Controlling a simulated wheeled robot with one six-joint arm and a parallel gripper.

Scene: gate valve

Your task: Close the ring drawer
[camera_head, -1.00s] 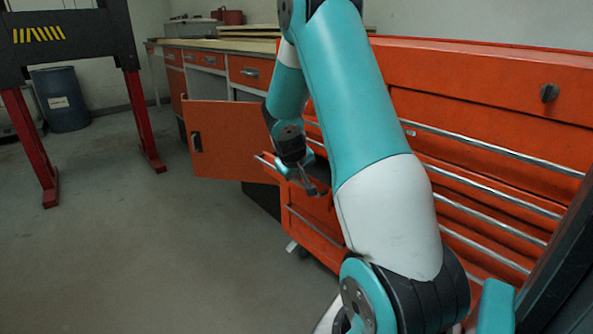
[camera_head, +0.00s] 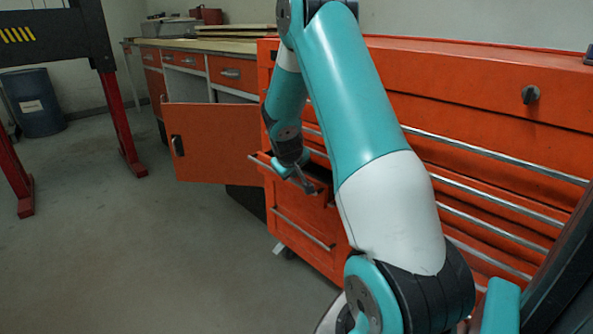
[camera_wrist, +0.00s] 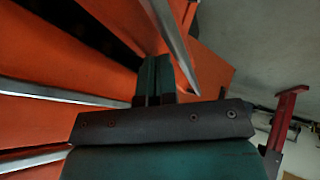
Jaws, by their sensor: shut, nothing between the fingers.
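The open drawer (camera_head: 262,165) sticks out from the left part of the orange tool chest in the head view, with a silver strip along its front edge. My gripper (camera_head: 307,187) is at this drawer, by the near end of its front; whether it touches is unclear. In the wrist view my gripper's fingers (camera_wrist: 153,80) are together and empty, close to a silver strip (camera_wrist: 174,45) on an orange drawer edge. A dark gap shows behind that edge. No ring can be made out in either view.
The tool chest (camera_head: 480,85) fills the right side, with several silver-edged drawers. An orange cabinet door (camera_head: 215,143) stands open beyond the drawer. A workbench (camera_head: 205,45), a blue barrel (camera_head: 35,103) and a red-legged frame (camera_head: 120,125) stand farther back.

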